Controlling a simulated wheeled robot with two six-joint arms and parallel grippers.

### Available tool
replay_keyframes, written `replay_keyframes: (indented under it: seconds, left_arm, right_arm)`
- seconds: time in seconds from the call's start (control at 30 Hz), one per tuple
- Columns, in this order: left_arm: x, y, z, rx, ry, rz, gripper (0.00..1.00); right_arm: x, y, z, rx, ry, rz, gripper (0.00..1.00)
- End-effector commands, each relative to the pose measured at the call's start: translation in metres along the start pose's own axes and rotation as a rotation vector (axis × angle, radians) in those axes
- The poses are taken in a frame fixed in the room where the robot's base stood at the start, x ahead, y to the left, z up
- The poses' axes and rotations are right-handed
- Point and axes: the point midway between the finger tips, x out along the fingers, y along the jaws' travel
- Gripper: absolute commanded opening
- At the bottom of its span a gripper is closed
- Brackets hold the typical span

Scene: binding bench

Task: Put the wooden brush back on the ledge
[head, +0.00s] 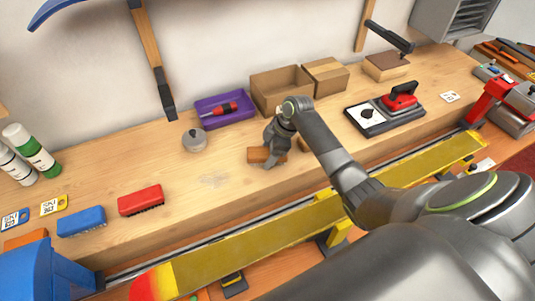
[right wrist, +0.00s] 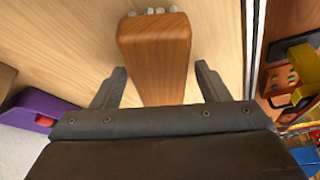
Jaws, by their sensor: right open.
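The wooden brush (head: 262,156), a brown block, lies on the pale wooden bench top, partly hidden by my right gripper (head: 273,150). In the right wrist view the brush (right wrist: 155,50) shows its smooth brown back, with pale tufts at the far end. The open fingers of my right gripper (right wrist: 161,70) stand on either side of the brush's near end, with a gap on both sides. The raised wooden surface (head: 100,180) behind the ski looks like the ledge, but I cannot tell for sure. My left gripper is not in view.
A yellow ski (head: 250,240) runs along the bench front. A red brush (head: 141,200) and a blue brush (head: 81,221) lie to the left. A purple tray (head: 211,117), a round grey tin (head: 195,140) and an open cardboard box (head: 281,90) stand behind; a red iron (head: 400,97) is right.

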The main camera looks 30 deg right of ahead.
Motion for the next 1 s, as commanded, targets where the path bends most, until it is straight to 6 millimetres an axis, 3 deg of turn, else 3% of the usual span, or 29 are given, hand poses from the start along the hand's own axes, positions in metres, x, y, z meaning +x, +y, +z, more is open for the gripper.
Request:
replay_keyframes:
  seconds: [0.5,0.7,1.0]
  left_arm:
    - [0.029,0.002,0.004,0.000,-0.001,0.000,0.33]
    - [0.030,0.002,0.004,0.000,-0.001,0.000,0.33]
    - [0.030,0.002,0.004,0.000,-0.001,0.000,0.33]
  right_arm:
    - [-0.095,0.001,0.001,-0.002,-0.002,0.004,0.69]
    - [-0.109,0.000,0.000,-0.001,-0.001,0.001,0.69]
    - [-0.110,0.000,0.000,0.000,-0.001,0.000,0.69]
